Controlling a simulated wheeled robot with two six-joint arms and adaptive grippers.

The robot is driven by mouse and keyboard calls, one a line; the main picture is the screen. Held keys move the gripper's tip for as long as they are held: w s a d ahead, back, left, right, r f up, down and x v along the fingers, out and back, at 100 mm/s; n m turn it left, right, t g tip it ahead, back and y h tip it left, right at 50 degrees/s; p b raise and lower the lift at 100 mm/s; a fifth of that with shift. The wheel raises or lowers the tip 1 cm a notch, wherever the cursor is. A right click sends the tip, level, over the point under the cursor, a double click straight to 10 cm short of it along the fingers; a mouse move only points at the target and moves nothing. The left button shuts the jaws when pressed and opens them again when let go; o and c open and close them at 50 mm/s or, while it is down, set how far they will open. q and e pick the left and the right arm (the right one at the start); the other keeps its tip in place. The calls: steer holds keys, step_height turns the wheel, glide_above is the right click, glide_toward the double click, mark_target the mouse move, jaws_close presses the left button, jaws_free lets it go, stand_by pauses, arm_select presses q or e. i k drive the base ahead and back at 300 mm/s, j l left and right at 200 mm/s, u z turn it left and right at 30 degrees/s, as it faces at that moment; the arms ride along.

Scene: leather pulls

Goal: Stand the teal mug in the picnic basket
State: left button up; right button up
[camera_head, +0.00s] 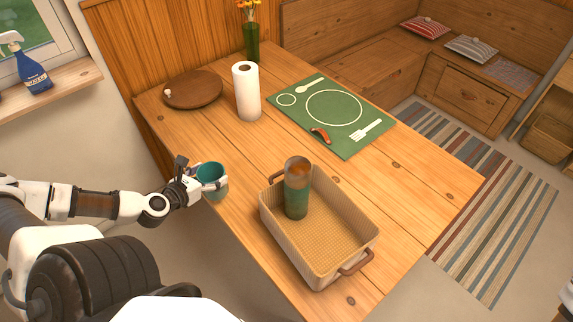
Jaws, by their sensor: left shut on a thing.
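The teal mug (213,174) is at the left edge of the table, upright, with its teal inside facing up. My left gripper (208,186) is shut on the mug from the left; I cannot tell whether the mug touches the table. The picnic basket (347,263) is a beige woven tray with brown handles, on the table to the right of the mug. A teal and brown tumbler (297,190) stands upright inside its far left part. The rest of the basket floor is bare. My right gripper is not in view.
A paper towel roll (246,92), a round wooden board (193,89) and a flower vase (251,42) stand at the back. A green placemat (345,134) with a small red-orange item (321,134) lies behind the basket. Bare table (420,190) is free to the right.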

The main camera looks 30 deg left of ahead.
mark_target(310, 249)
steer(key=k+l, duration=0.1)
steer(key=k, duration=0.9)
